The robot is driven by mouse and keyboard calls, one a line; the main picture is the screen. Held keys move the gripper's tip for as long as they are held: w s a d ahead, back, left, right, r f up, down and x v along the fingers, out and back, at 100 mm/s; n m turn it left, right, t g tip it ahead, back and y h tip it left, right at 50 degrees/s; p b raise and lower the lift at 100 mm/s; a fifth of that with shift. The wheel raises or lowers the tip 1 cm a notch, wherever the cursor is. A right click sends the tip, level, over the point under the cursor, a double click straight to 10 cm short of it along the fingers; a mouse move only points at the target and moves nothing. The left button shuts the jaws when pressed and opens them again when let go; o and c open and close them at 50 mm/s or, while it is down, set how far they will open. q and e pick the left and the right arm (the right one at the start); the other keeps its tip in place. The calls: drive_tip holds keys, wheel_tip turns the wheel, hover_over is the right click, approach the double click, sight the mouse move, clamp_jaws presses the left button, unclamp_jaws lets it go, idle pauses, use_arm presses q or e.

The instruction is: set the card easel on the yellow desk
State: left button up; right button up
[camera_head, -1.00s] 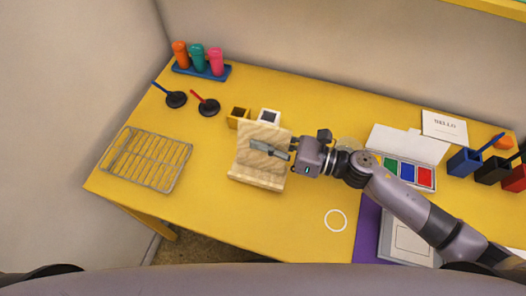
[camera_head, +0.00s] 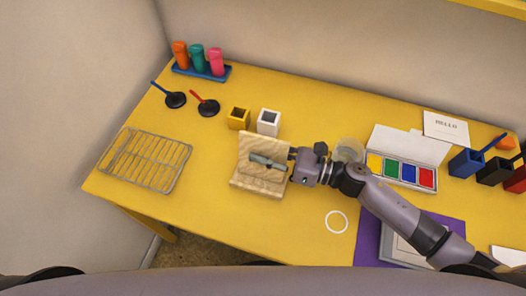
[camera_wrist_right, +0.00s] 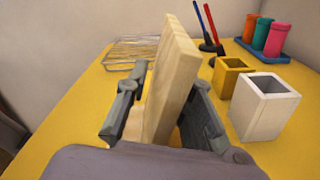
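The card easel (camera_head: 248,147) is pale wood with a leaning back board and a front ledge. It is upright at the middle of the yellow desk (camera_head: 215,220); whether its base touches the desk is hard to tell. My right gripper (camera_head: 268,162) reaches it from the right. In the right wrist view, its fingers lie on both sides of the easel's board (camera_wrist_right: 172,75) and appear shut on it. The lower part of the easel is partly hidden by the fingers there. My left gripper is not in view.
A yellow cup (camera_head: 238,118) and a white cup (camera_head: 269,122) stand just behind the easel. A wire rack (camera_head: 147,160) is left, an ink pad set (camera_head: 403,172) right, a white ring (camera_head: 336,222) front right. The desk's front left is clear.

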drive_tip(key=shift+o, duration=0.3)
drive_tip(key=shift+r, duration=0.2)
drive_tip(key=b+v, duration=0.2)
drive_tip(key=v, duration=0.8)
drive_tip(key=shift+s+d+f, duration=0.15)
drive_tip(key=shift+d, duration=0.25)
drive_tip(key=shift+s+d+b, duration=0.2)
drive_tip(key=shift+d+b, duration=0.15)
drive_tip(key=shift+d, duration=0.25)
